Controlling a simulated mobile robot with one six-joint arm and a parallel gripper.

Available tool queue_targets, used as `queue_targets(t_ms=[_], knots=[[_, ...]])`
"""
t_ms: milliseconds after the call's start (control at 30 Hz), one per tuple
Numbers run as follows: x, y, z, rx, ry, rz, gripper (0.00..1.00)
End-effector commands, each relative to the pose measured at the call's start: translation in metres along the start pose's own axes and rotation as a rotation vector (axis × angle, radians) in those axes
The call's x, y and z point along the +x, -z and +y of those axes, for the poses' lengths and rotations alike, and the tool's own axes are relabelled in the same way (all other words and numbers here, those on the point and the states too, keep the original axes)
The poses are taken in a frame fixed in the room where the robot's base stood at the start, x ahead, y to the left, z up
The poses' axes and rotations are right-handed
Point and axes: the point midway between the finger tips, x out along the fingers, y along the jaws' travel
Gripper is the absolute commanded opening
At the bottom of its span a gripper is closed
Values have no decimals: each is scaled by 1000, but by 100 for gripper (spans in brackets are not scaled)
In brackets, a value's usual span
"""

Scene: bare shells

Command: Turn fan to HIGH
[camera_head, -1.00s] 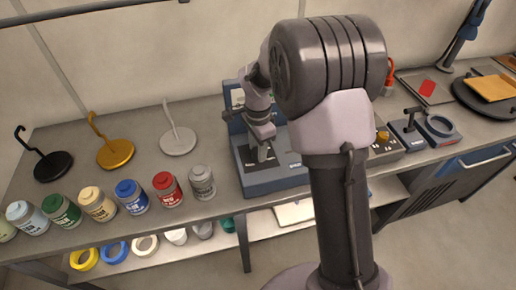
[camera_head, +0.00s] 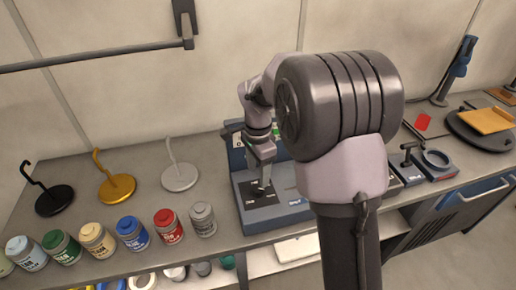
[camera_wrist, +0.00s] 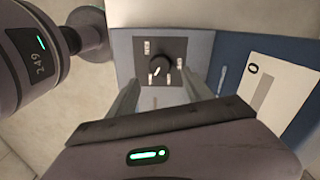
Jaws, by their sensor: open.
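A blue-grey control box (camera_head: 285,213) with an upright back panel stands on the bench. In the wrist view its dark square plate (camera_wrist: 174,48) carries a round black knob (camera_wrist: 160,65). A white pointer mark on the knob points to the lower left. Small white labels surround the knob, too small to read. My gripper (camera_head: 264,184) points down over the plate. In the wrist view my gripper (camera_wrist: 162,96) is open, with one finger on each side below the knob. I cannot tell whether the fingers touch it.
Coloured jars (camera_head: 131,228) line the bench's front edge to the left. Black, gold and silver hook stands (camera_head: 180,177) stand behind them. My arm hides part of the bench.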

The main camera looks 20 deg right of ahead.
Motion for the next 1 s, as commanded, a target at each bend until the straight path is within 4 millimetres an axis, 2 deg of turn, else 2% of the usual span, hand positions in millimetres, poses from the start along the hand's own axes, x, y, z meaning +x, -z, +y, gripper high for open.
queue_targets(t_ms=[33,100,200,300,467,867,933,1000], knots=[[-24,0,0,0,3,1,59],[-46,0,-1,-1,4,1,59],[-73,0,-1,-1,3,2,59],[-91,0,0,0,1,0,59],[-102,0,0,-1,-1,1,59],[-102,0,0,-1,-1,0,59],[-106,-2,4,-20,13,0,59],[-118,-10,22,-93,59,-2,59]])
